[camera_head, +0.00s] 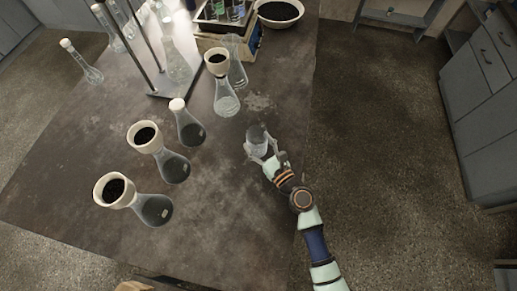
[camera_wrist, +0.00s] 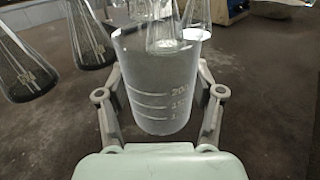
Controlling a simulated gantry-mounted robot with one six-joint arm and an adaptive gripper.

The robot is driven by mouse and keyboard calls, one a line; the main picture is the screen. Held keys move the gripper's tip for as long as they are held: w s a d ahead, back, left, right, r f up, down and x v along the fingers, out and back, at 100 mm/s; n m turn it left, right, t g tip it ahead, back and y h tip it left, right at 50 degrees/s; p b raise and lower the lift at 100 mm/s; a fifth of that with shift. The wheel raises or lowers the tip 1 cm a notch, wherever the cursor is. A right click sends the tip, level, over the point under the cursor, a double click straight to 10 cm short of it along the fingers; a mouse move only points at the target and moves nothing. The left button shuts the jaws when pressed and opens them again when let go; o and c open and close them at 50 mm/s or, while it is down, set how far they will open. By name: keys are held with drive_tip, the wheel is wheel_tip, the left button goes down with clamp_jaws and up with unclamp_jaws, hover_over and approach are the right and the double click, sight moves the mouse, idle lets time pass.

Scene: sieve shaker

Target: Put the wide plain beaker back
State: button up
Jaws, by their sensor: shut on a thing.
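The wide plain beaker (camera_wrist: 155,85) is clear, with white volume marks on its wall, and fills the middle of the wrist view. My gripper (camera_wrist: 160,112) is shut on it, one finger on each side. In the head view the beaker (camera_head: 256,136) is over the right part of the dark table, with my gripper (camera_head: 262,152) around its near side. The beaker looks about upright. I cannot tell whether its base touches the table.
Several flasks with dark contents stand to the left, some topped with cups, such as this front flask (camera_head: 155,209). A stand (camera_head: 172,92), a white bowl (camera_head: 280,12) and a bottle box (camera_head: 228,30) are at the back. The table (camera_head: 235,225) is clear in front.

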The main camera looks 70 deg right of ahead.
sight(263, 153)
drive_tip(key=shift+f+b, duration=0.9)
drive_tip(key=shift+f, duration=0.95)
drive_tip(key=o, duration=1.2)
drive_tip(key=shift+r, duration=0.1)
drive_tip(key=shift+o, duration=0.2)
drive_tip(key=shift+r, duration=0.2)
drive_tip(key=v, duration=1.2)
drive_tip(key=shift+a, duration=0.1)
